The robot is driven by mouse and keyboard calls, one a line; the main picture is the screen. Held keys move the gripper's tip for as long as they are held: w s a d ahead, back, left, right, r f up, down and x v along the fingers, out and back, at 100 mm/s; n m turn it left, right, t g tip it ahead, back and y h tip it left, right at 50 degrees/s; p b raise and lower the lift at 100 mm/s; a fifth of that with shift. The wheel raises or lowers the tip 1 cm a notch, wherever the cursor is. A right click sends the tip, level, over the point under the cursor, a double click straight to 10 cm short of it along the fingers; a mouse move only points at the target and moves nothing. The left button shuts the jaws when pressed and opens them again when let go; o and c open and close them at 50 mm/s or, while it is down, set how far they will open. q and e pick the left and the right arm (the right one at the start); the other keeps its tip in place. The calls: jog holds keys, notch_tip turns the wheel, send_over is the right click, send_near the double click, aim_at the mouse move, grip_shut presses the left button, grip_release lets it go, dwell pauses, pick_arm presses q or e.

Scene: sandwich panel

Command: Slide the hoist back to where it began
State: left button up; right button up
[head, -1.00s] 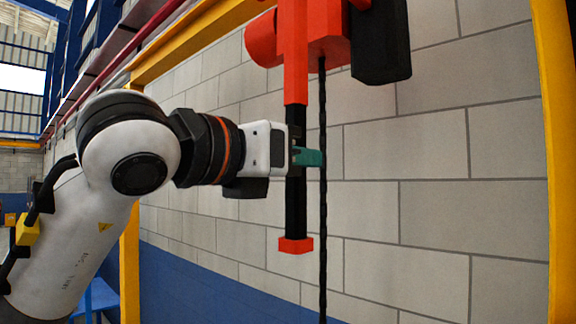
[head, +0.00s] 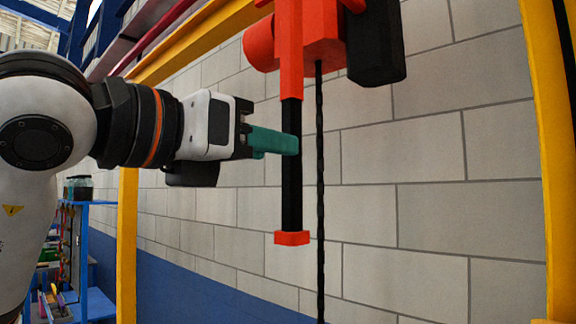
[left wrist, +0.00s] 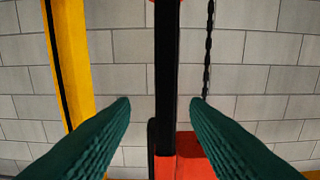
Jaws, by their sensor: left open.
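The hoist (head: 323,38) is an orange-red body with a black box at its right, at the top of the head view. A black bar (head: 291,190) with an orange-red end hangs down from it. My left gripper (head: 290,146) has teal fingers. It is open, and its fingertips are level with the black bar. In the left wrist view the bar (left wrist: 166,90) runs upright between the two open fingers, touching neither. I cannot tell how far in front of the fingertips it is. My right gripper is not in view.
A dark chain (head: 320,200) hangs just right of the bar. Yellow frame posts stand at left (head: 128,240) and right (head: 538,150). A grey block wall (head: 430,150) is behind. A blue shelf (head: 85,250) with small items stands at lower left.

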pick_arm(q)
jog(key=b+v, duration=0.1)
jog(key=v, duration=0.5)
jog(key=shift+s, duration=0.1)
